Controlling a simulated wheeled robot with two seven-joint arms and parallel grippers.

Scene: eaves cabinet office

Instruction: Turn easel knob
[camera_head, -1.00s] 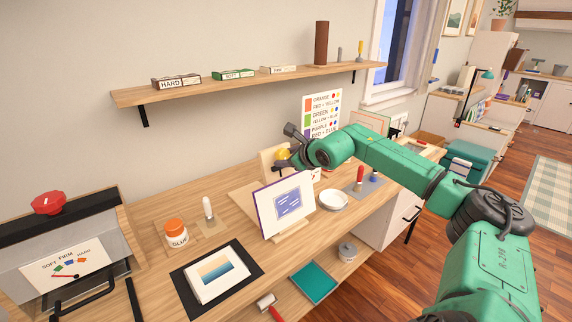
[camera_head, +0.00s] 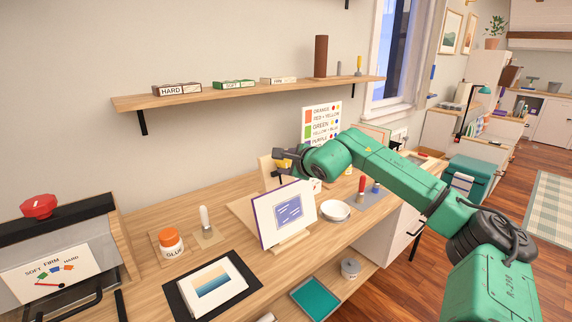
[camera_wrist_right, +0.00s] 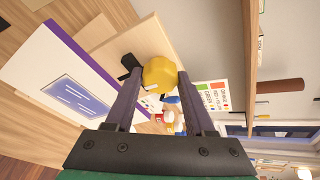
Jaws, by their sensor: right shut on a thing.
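The easel (camera_head: 290,243) stands on the desk and carries a white canvas (camera_head: 275,222) with a purple edge and a blue-violet picture. A yellow knob (camera_wrist_right: 160,74) sits by the easel's wooden back board (camera_wrist_right: 127,45), with a dark piece beside it. My right gripper (camera_wrist_right: 155,76) is shut on the yellow knob, one finger on each side. In the head view the right gripper (camera_head: 283,162) is behind the canvas top, and only a bit of yellow shows there. My left gripper is not in view.
A white bowl (camera_head: 335,211) and a grey mat (camera_head: 369,200) with a red-handled tool lie right of the easel, under my right arm. A glue jar (camera_head: 171,243) and a framed picture (camera_head: 211,284) lie to the left. A wall shelf (camera_head: 250,93) runs above.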

